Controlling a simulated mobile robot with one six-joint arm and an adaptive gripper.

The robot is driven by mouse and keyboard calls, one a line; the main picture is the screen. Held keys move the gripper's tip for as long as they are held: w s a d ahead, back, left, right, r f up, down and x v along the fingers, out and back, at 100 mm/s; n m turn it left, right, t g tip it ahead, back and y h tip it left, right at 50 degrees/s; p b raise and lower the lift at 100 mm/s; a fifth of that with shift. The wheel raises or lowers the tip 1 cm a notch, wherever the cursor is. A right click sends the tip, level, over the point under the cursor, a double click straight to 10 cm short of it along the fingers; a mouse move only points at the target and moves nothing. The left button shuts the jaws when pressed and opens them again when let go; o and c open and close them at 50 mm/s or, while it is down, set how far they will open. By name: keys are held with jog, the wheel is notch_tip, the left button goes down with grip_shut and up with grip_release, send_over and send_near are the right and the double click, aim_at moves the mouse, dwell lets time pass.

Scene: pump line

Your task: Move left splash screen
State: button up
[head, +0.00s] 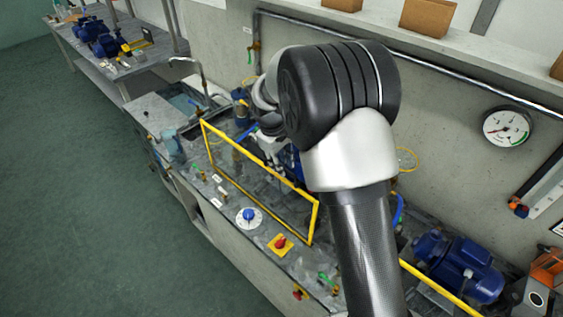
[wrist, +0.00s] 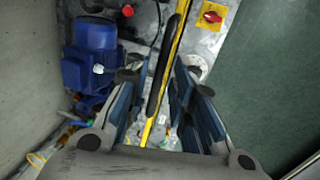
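The left splash screen (head: 314,222) is a clear panel in a yellow frame, standing along the front of the bench in the head view. In the wrist view its yellow top edge (wrist: 150,128) runs up the picture, with a black grip strip (wrist: 164,60) along it. My gripper (wrist: 156,78) is open, with one finger on each side of the strip. A gap shows on both sides, so the fingers do not appear closed on it. In the head view, my arm hides part of the area behind the screen, and the fingertips are hard to make out.
A second yellow frame edge (head: 440,287) lies to the right, near a blue motor pump (head: 460,266). A blue-white dial (head: 249,216) and a red-yellow switch (head: 281,243) sit on the bench front. A wall gauge (head: 506,128) hangs behind. Green floor is clear at left.

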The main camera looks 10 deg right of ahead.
jog(key=shift+o, duration=0.4)
notch_tip(320, 180, up, 12)
jog(key=s+a, duration=0.1)
jog(key=a, duration=0.1)
jog(key=shift+s, duration=0.15)
dwell(0.4)
jog(key=s+d+r+m+t+y+b, duration=0.1)
jog(key=s+m+b, duration=0.2)
jog(key=s, duration=0.9)
jog(key=s+d+r+m+t+b, duration=0.15)
jog(key=s+b, duration=0.25)
jog(key=s, duration=0.8)
jog(key=s+f+m+b, duration=0.1)
jog(key=s+f+m, duration=0.1)
jog(key=s+f, duration=0.3)
jog(key=s+t, duration=0.1)
jog(key=s, duration=0.2)
jog(key=shift+s+a+f+y, duration=0.25)
jog(key=shift+y, duration=0.15)
